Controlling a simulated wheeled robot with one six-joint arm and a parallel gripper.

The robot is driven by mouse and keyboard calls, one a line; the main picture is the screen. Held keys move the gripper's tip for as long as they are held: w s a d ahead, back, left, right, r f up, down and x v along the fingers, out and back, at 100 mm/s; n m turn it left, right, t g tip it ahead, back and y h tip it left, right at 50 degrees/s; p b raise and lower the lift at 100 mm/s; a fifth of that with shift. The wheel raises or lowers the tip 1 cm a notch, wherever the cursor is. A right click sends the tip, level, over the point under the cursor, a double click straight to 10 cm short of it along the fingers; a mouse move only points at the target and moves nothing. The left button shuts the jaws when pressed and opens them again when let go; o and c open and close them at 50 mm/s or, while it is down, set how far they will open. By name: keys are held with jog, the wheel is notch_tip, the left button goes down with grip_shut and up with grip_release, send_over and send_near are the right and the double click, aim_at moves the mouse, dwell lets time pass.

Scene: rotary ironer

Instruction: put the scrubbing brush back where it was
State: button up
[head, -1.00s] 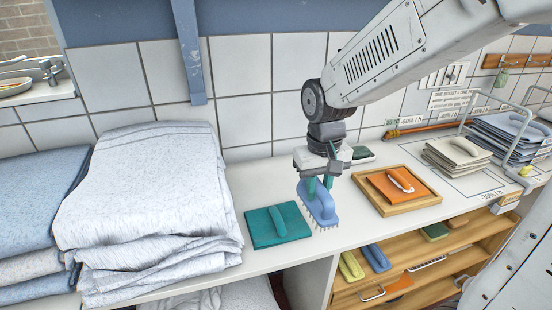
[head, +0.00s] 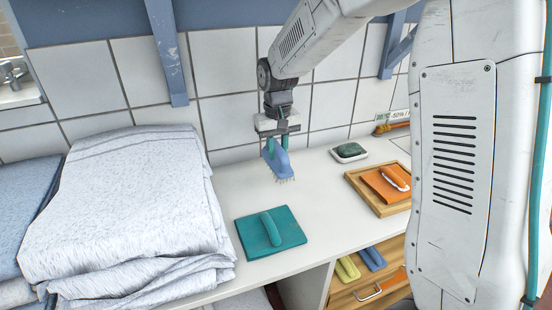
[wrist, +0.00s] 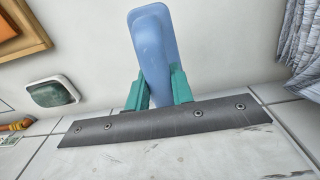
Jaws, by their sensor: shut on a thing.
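The scrubbing brush (head: 277,162) is blue with pale bristles pointing down. My gripper (head: 281,146) is shut on its handle and holds it over the white counter, near the tiled wall and behind a teal pad. In the wrist view the brush (wrist: 152,40) sits between the teal fingers of my gripper (wrist: 158,88), which hide part of its handle. I cannot tell for sure whether the bristles touch the counter.
The teal pad with a handle (head: 285,236) lies at the counter's front. Folded pale cloth (head: 115,200) is piled at left. To the right are a dish with a green block (head: 348,152) and a wooden tray (head: 362,191) holding an orange pad (head: 380,189). Counter between brush and dish is bare.

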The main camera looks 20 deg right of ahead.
aim_at(277, 159)
jog(key=shift+w, duration=0.35)
jog(key=shift+f, duration=1.75)
jog(key=shift+f, duration=0.15)
jog(key=o, duration=0.9)
notch_tip(277, 159, up, 8)
jog(key=shift+f, duration=0.1)
